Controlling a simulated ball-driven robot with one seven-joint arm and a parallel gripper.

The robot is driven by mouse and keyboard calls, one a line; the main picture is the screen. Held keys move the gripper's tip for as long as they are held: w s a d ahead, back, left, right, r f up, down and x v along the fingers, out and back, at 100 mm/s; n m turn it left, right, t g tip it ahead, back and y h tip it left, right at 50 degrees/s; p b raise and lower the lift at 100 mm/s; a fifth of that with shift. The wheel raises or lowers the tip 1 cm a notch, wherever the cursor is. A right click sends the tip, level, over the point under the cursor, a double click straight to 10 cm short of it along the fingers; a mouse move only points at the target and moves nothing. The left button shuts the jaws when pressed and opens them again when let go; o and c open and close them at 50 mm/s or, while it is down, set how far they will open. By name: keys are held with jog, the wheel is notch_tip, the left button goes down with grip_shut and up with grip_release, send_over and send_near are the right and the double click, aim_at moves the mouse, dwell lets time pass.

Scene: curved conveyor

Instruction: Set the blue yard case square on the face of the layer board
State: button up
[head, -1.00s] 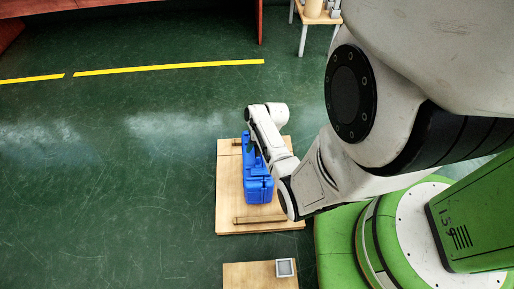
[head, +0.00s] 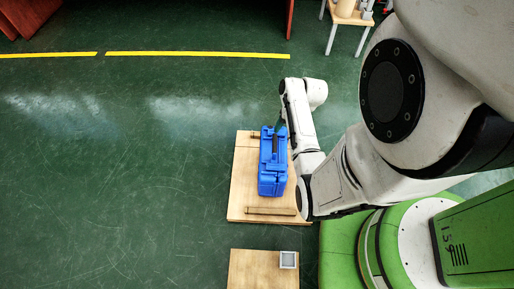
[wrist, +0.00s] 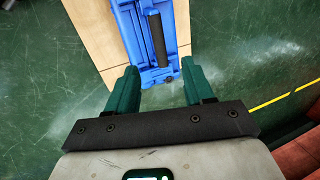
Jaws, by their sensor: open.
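The blue yard case (head: 272,183) lies on the pale wooden layer board (head: 240,203), handle side up, with its long sides about in line with the board's sides. It sits between two wooden strips on the board. In the wrist view the case (wrist: 136,40), its dark handle and the board (wrist: 88,22) show beyond my fingers. My gripper (wrist: 160,76) is open and empty, with its green fingers apart near the case's end. I cannot tell the exact gap to the case. In the head view the fingers are mostly hidden by my wrist.
One wooden strip (head: 270,211) lies at the board's near end. A second wooden board (head: 255,272) with a small grey square block (head: 288,260) lies nearer. A small table (head: 347,18) stands at the back right. The green floor to the left is clear, with a yellow line (head: 200,54).

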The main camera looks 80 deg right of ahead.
jog(key=w+a+r+n+g, duration=0.1)
jog(key=w+a+r+n, duration=0.1)
jog(key=w+a+n, duration=0.4)
jog(key=w+a+r+n, duration=0.1)
jog(key=a+r+n, duration=0.2)
jog(key=a, duration=0.5)
jog(key=w+a+r+n+g, duration=0.1)
jog(key=w+a+r+n, duration=0.1)
jog(key=a, duration=0.6)
jog(key=w+a+r+n, duration=0.2)
jog(key=a+r+n, duration=0.2)
jog(key=a, duration=0.4)
jog(key=shift+a+r+n, duration=0.2)
jog(key=shift+r+n, duration=0.1)
jog(key=shift+n, duration=0.5)
jog(key=shift+w, duration=0.1)
notch_tip(320, 180, up, 19)
jog(key=p, duration=1.9)
jog(key=shift+r, duration=0.15)
